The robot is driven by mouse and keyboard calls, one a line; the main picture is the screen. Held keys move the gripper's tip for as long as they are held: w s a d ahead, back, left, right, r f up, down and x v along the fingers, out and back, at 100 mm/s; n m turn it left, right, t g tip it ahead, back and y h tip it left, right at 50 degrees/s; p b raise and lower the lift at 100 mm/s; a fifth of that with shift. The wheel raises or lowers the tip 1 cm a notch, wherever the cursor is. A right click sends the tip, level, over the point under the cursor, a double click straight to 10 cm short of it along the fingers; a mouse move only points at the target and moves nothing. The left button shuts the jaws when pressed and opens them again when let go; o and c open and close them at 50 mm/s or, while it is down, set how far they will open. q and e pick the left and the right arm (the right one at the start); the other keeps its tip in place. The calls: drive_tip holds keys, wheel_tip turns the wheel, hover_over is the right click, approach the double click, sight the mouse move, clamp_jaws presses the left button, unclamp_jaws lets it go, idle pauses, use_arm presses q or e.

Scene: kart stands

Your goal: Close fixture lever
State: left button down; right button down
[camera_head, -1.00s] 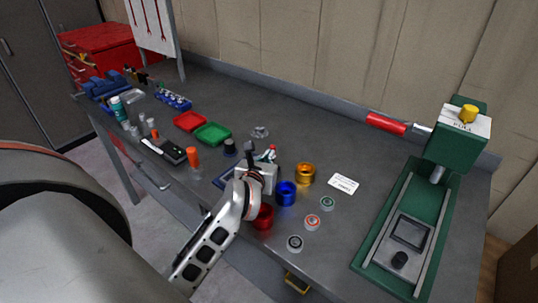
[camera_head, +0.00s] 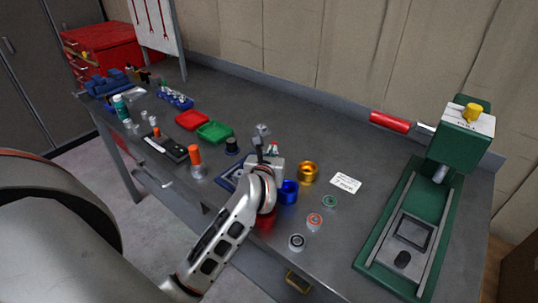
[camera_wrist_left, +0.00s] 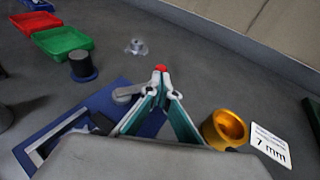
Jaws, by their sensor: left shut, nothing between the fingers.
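The fixture has a blue base plate (camera_head: 229,179), partly hidden behind my left gripper in the head view. In the left wrist view the blue base (camera_wrist_left: 92,106) lies below and left of the fingers, with a grey lever-like arm (camera_wrist_left: 126,94) on it. A small red tip (camera_wrist_left: 160,68) shows right at the fingertips; whether it touches them is unclear. My left gripper (camera_head: 272,149) is over the fixture, its teal fingers (camera_wrist_left: 161,75) brought together at the tips with nothing held. How far the lever is turned cannot be told. My right gripper is out of view.
A gold ring (camera_head: 307,172), a blue cup (camera_head: 289,192) and a red cup (camera_head: 265,222) stand close to the gripper. Green and red trays (camera_head: 214,132) lie to the left. A green press (camera_head: 412,225) with a red handle stands at right.

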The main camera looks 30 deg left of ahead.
use_arm(q)
drive_tip(key=shift+w+d+r, duration=0.1)
drive_tip(key=shift+r, duration=0.25)
drive_tip(key=shift+s+d, duration=0.2)
drive_tip(key=v, duration=0.7)
drive_tip(key=shift+s+a+f, duration=0.1)
drive_tip(key=shift+s+f, duration=0.1)
drive_tip(key=shift+s, duration=0.25)
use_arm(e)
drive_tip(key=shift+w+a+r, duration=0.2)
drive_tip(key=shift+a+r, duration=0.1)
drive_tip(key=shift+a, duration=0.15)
use_arm(q)
drive_tip(key=shift+r, duration=0.1)
